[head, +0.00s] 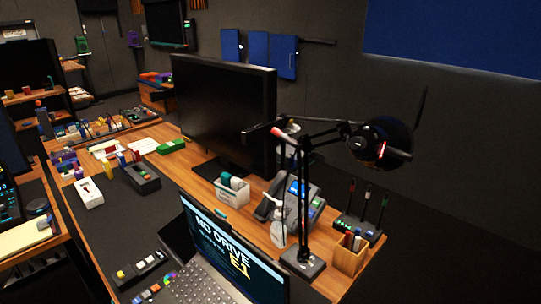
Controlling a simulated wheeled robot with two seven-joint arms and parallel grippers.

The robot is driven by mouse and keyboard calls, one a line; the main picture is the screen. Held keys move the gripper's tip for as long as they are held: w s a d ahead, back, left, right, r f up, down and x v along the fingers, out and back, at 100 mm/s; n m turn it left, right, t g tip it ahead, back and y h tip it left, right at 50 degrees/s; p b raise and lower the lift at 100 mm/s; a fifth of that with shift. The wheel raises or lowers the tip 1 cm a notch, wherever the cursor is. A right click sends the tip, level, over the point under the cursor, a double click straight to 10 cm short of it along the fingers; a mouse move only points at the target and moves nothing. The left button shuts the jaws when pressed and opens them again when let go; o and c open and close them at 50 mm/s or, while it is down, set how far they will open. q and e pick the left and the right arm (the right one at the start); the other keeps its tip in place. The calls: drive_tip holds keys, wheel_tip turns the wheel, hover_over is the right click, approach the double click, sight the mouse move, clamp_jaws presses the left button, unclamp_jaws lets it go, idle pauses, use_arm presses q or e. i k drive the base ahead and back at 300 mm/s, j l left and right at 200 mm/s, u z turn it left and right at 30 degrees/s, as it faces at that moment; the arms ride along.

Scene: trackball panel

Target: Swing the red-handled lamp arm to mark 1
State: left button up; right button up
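A black desk lamp stands at the right end of the wooden desk, on a dark base (302,264). Its upright posts rise to a jointed lamp arm (318,133), which reaches right to a black round lamp head (385,140). A red piece (277,131) shows at the arm's left end, and a small red strip (382,150) shows on the head. I cannot tell for sure which is the handle. No numbered mark is readable. Neither of my grippers is in view.
A large monitor (225,110) stands behind the lamp's left side. A laptop (232,262) sits in front. A desk phone (292,193), white bottle (278,228), pen box (350,252) and rack with upright rods (356,226) crowd the lamp base. Dark wall lies behind.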

sight(303, 144)
drive_tip(key=i+l+u, duration=0.4)
drive_tip(key=l, duration=0.2)
drive_tip(key=i+l+u, duration=0.1)
drive_tip(key=l+u, duration=0.35)
drive_tip(key=l, duration=0.2)
drive_tip(key=i+l+u, duration=0.1)
drive_tip(key=l+u, duration=0.3)
drive_tip(key=l, duration=0.35)
drive_tip(key=l+u, duration=0.45)
drive_tip(key=l, duration=0.25)
drive_tip(key=k+l+u, duration=0.2)
drive_tip(key=k+l, duration=0.2)
